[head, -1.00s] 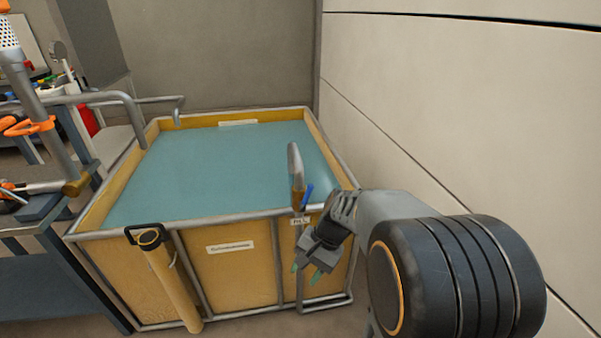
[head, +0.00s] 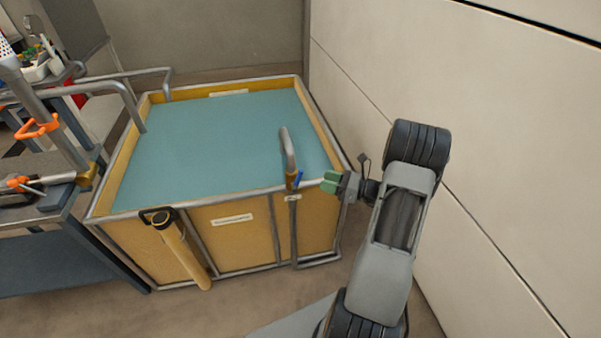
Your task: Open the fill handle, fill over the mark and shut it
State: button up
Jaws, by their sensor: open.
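The fill tap is a bent grey pipe (head: 287,150) with a brass body at the front right edge of the tank. Its blue handle (head: 298,179) sits beside the brass, and a small label (head: 293,198) is below it. The yellow tank (head: 235,243) holds blue-green water (head: 215,150). I cannot make out a fill mark. My gripper (head: 328,182) is open and empty, with green fingertips pointing left toward the handle. A gap shows between the fingertips and the handle.
A yellow tube with a black top (head: 185,250) leans on the tank's front. A workbench (head: 55,235) with an orange-handled tool (head: 30,182) stands at left, and bent rails (head: 130,85) reach over the tank. The pale wall (head: 480,120) is close on the right.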

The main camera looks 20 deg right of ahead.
aim_at(300, 175)
jog(key=x, duration=0.9)
jog(key=shift+w+a, duration=0.1)
jog(key=shift+a, duration=0.1)
grip_shut()
